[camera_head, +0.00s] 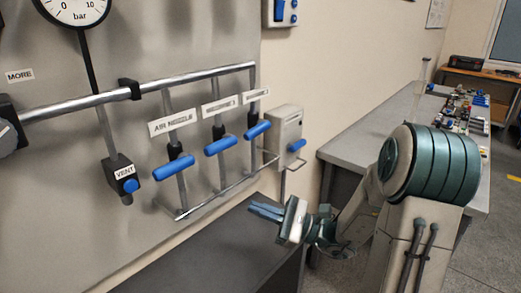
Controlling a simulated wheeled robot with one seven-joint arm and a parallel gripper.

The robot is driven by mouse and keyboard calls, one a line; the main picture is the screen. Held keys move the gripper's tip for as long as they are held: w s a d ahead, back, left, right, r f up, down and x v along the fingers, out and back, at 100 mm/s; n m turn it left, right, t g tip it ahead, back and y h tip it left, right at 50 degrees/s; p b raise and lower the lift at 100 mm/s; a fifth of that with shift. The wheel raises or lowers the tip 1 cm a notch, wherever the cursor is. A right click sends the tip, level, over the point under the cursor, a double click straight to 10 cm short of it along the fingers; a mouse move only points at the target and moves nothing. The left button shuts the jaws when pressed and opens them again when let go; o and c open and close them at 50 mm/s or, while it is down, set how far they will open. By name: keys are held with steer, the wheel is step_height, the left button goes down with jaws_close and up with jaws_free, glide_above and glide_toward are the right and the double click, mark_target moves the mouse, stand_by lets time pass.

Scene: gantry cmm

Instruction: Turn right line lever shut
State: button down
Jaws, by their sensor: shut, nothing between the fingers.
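Three blue levers sit on vertical branch pipes under a horizontal silver pipe on the grey panel. The right lever (258,129) lies across its pipe, below a small white label (255,96) whose text is too small to read. The middle lever (221,145) and the left lever (174,167) also lie across their pipes. My gripper (251,209) is shut and empty. Its blue fingers point left, over the dark bench top and in the picture below the right lever, apart from it.
A grey box (288,125) with a blue handle (297,145) is just right of the levers. A lower silver rail (215,198) runs beneath them. A black vent block (119,170) hangs at left. The dark bench top (230,250) looks clear. A long grey bench (370,125) stands behind my arm.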

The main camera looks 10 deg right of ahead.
mark_target(257, 130)
steer(key=w+d+r+m+t+h, duration=0.1)
steer(key=w+d+m+t+h, duration=0.25)
steer(key=d+m+t, duration=0.45)
steer(key=w+a+r+n+t+p, duration=0.1)
steer(key=w+a+r+p, duration=0.1)
steer(key=w+a+r, duration=0.3)
steer(key=shift+w+r+p, duration=0.4)
steer(key=shift+w+r, duration=0.55)
steer(key=shift+r, duration=1.2)
steer(key=shift+a+t, duration=0.1)
steer(key=shift+t, duration=0.2)
